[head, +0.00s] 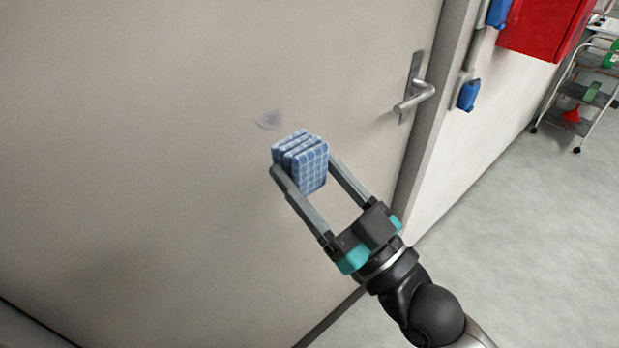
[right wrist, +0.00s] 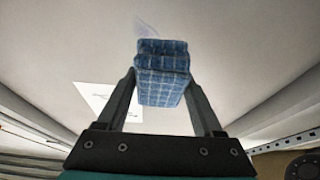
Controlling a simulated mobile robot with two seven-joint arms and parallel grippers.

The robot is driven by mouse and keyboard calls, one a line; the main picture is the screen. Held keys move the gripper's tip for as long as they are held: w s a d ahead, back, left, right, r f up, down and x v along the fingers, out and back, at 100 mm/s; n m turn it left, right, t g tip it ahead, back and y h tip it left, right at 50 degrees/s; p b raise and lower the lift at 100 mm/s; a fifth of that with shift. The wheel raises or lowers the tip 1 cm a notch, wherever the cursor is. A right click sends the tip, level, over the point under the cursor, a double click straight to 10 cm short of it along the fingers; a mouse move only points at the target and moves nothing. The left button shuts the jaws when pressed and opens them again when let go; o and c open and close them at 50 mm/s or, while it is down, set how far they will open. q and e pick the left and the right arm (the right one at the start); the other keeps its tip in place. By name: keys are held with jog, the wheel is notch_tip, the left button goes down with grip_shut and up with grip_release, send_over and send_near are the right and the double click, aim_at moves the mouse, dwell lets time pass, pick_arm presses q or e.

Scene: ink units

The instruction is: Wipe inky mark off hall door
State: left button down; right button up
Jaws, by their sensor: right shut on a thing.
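The hall door (head: 150,120) is a pale beige panel with a metal lever handle (head: 414,97) on its right side. A faint bluish-purple inky mark (head: 269,120) is on the door, just up and left of my right gripper. It also shows faintly in the right wrist view (right wrist: 145,27). My right gripper (head: 306,168) is shut on a folded blue checked cloth (head: 312,170), with one finger on each side. In the right wrist view the cloth (right wrist: 162,75) sits between the fingers. I cannot tell whether the cloth touches the door. My left gripper is not in view.
A red box (head: 543,27) and blue items (head: 468,95) are on the wall right of the door frame. A trolley (head: 580,90) with green and red things stands at the far right. The grey floor (head: 520,240) is clear. The right wrist view shows a white sheet (right wrist: 98,101).

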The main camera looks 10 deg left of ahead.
jog(key=shift+w+a+t, duration=0.15)
jog(key=shift+a+t, duration=0.05)
jog(key=shift+t, duration=0.1)
jog(key=w+a, duration=0.2)
jog(key=shift+w+a+b, duration=0.1)
jog(key=shift+a+b, duration=0.3)
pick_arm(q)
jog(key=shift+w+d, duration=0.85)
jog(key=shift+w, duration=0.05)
pick_arm(e)
jog(key=shift+w+a, duration=0.55)
jog(key=shift+a, duration=0.15)
jog(key=shift+w+a, duration=0.55)
jog(key=shift+a, duration=0.2)
jog(key=shift+w+d+b, duration=0.9)
jog(key=shift+w+d, duration=0.35)
jog(key=shift+w, duration=0.15)
jog(key=shift+w+d, duration=0.1)
jog(key=shift+w, duration=0.05)
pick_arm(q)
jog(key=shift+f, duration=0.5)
pick_arm(e)
jog(key=shift+r, duration=0.1)
